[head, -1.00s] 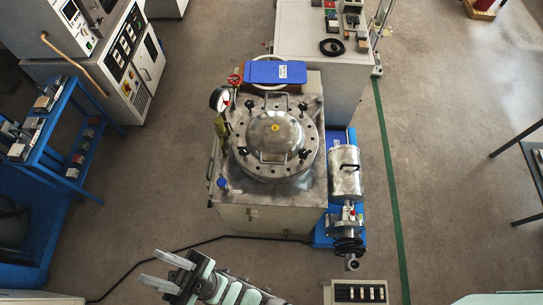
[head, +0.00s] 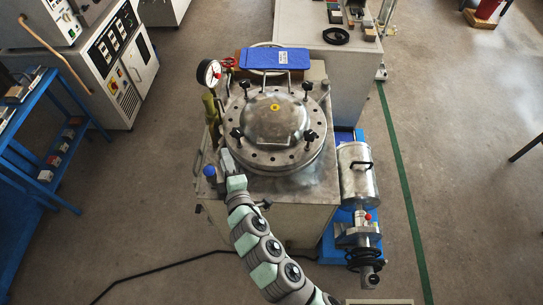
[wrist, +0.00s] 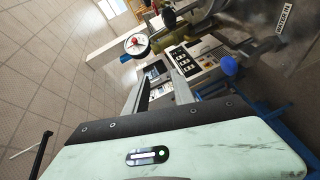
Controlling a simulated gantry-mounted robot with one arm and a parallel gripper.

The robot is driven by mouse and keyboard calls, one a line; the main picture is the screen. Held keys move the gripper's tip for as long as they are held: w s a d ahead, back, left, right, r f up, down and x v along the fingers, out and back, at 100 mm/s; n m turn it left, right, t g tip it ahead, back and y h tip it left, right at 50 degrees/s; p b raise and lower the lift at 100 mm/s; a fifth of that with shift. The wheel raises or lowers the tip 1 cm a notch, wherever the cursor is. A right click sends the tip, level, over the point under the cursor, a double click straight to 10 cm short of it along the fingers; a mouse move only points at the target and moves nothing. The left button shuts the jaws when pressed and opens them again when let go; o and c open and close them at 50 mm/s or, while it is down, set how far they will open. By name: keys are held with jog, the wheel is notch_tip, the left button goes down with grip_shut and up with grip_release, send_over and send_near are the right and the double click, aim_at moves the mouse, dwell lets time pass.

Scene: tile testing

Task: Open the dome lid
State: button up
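The metal dome lid (head: 273,118) with a yellow mark on top sits flat and closed on the round bolted flange (head: 276,158) of the test vessel. Black clamp knobs stand around it, and bar handles show at its front and back. My gripper (head: 226,158) is at the front left of the flange, beside the rim; whether it touches cannot be told. In the wrist view my gripper (wrist: 158,76) has its two fingers apart with nothing between them. The dome does not show clearly there.
A pressure gauge (head: 208,73) and a blue knob (head: 209,171) stand close by on the left; the gauge also shows in the wrist view (wrist: 136,43). A blue box (head: 273,58) lies behind the lid.

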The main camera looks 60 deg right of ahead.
jog(key=s+d+f+m+g+h+b, duration=0.2)
jog(key=s+d+f+g+h+b, duration=0.15)
jog(key=s+d+g, duration=0.55)
jog(key=d+f+t, duration=0.1)
jog(key=d, duration=0.1)
jog(key=w+d+f+t, duration=0.1)
jog(key=d, duration=0.2)
jog(key=w+d, duration=0.1)
jog(key=d, duration=0.2)
jog(key=shift+d+f+t+y, duration=0.2)
jog(key=shift+f+t+y, duration=0.15)
jog(key=shift+f+t, duration=0.05)
grip_shut()
dwell(0.7)
